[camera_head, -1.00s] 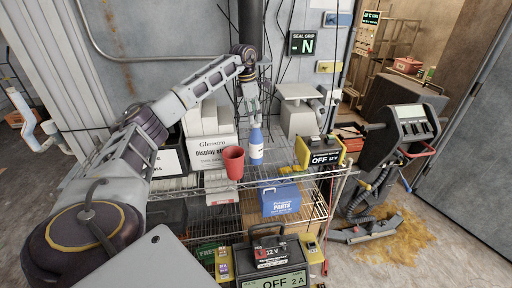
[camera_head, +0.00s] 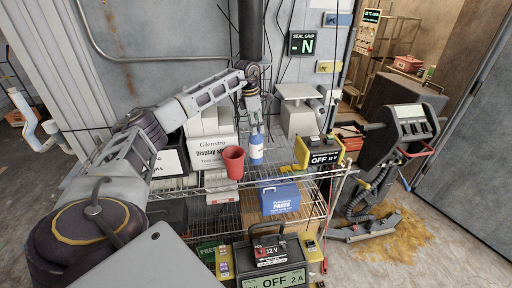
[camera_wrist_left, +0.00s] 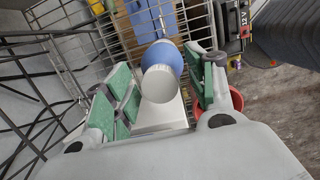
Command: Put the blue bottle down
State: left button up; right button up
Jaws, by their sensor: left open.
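The blue bottle (camera_head: 256,152) with a white label stands upright on the wire shelf (camera_head: 290,160), just right of the red cup (camera_head: 233,162). My left gripper (camera_head: 254,121) is open and points down at the bottle's top. In the left wrist view the bottle (camera_wrist_left: 166,52) lies between the two spread green-padded fingers (camera_wrist_left: 162,92), its pale round cap toward the camera. There is a gap at each side of the cap. The gripper's fingers partly cover the bottle's top in the head view. My right gripper is not in view.
White boxes (camera_head: 210,150) stand left of the cup. A yellow and black device reading OFF (camera_head: 322,152) and a pale scale-like unit (camera_head: 298,112) stand to the right. A blue parts box (camera_head: 281,198) sits on the level below. Bare shelf wire shows right of the bottle.

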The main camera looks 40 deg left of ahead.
pick_arm(q)
grip_shut()
jog(key=shift+r, duration=0.15)
dwell(0.5)
jog(key=shift+r+b, duration=0.65)
jog(key=shift+r, duration=4.25)
